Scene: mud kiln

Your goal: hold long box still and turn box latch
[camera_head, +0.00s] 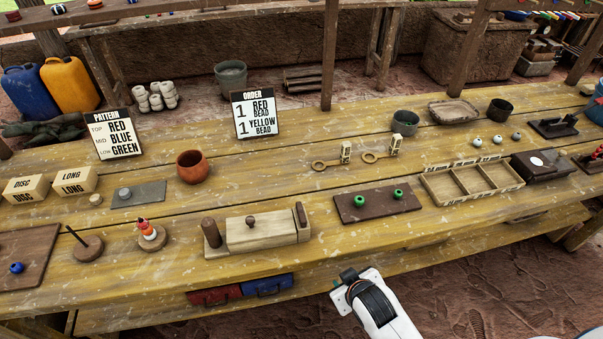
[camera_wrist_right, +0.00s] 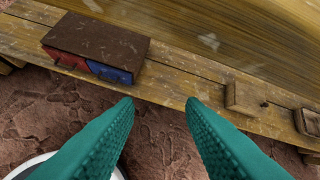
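A long pale wooden box (camera_head: 262,234) lies near the table's front edge in the head view. It has a small dark knob (camera_head: 250,220) on top. A dark upright cylinder (camera_head: 211,233) stands at its left end and a dark upright piece (camera_head: 302,215) at its right end; I cannot tell which is the latch. My right gripper (camera_wrist_right: 157,105) shows in the right wrist view with teal fingers wide apart and nothing between them. It is in front of the table, low, and apart from the box. My left gripper is in neither view.
Red and blue drawers (camera_wrist_right: 95,65) sit under the tabletop. A brown board with green beads (camera_head: 378,201) and a divided tray (camera_head: 470,180) lie right of the box. A bead peg stand (camera_head: 152,238) is to its left. Bare planks lie behind the box.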

